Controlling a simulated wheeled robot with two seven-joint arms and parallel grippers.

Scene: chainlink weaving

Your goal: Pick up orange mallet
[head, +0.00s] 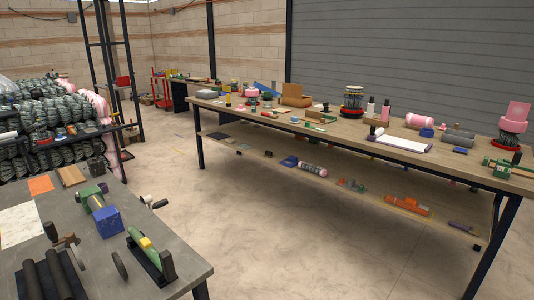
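I cannot make out an orange mallet with certainty in the head view. An orange object (408,206) lies on the lower shelf of the long workbench, toward the right; it is too small to tell what it is. Neither of my grippers shows in the view.
The long workbench (225,106) carries many small items, with more on its lower shelf (255,159). A grey table (95,272) at the near left holds a blue box (107,221), a green tool (146,252) and dark rolls (48,280). Open floor (250,225) lies between them.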

